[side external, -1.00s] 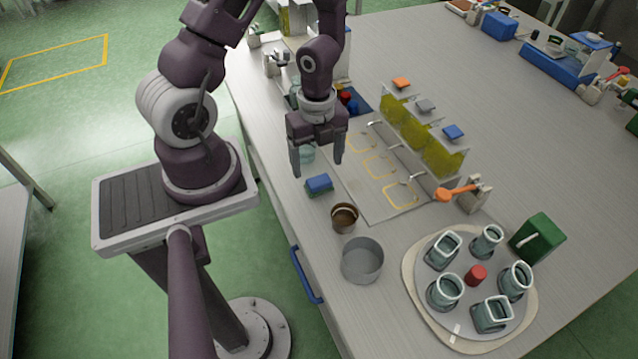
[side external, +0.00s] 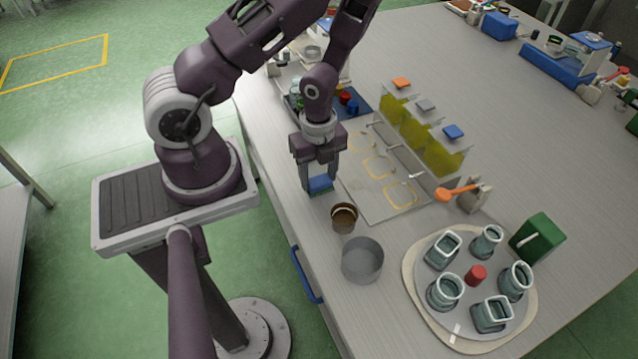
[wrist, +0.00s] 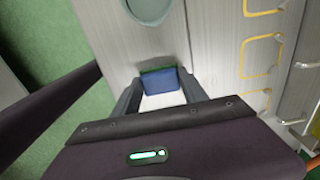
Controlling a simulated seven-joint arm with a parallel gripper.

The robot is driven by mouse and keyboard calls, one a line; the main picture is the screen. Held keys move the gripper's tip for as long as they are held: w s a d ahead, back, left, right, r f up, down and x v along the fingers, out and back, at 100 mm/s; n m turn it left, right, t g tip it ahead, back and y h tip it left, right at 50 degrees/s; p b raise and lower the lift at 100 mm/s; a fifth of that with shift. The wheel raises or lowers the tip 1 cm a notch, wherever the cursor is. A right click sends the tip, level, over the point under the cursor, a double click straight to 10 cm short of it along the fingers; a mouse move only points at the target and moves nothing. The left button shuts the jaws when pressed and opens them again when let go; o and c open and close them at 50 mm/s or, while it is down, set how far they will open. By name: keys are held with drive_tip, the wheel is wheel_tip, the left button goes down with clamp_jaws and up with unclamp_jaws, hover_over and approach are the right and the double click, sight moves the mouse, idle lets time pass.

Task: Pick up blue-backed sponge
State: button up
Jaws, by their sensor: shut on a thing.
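The blue-backed sponge (side external: 319,184) is at the near-left part of the bench, blue side up with a green edge below. My gripper (side external: 320,183) is over it, pointing down, with a finger on either side of the sponge. In the wrist view the sponge (wrist: 161,84) sits between the fingertips of my gripper (wrist: 162,92), and the jaws are shut on it. The sponge is at or very close to the bench top; I cannot tell whether it is lifted.
A brown cup (side external: 344,217) and a grey metal pot (side external: 362,260) stand close in front of the sponge. A metal tray (side external: 375,200) with yellow outlines lies to the right. A round board (side external: 412,290) carries several glass jars. The bench's left edge is near.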

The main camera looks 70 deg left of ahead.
sight(318, 179)
drive_tip(key=shift+c, duration=1.2)
wheel_tip(318, 179, up, 10)
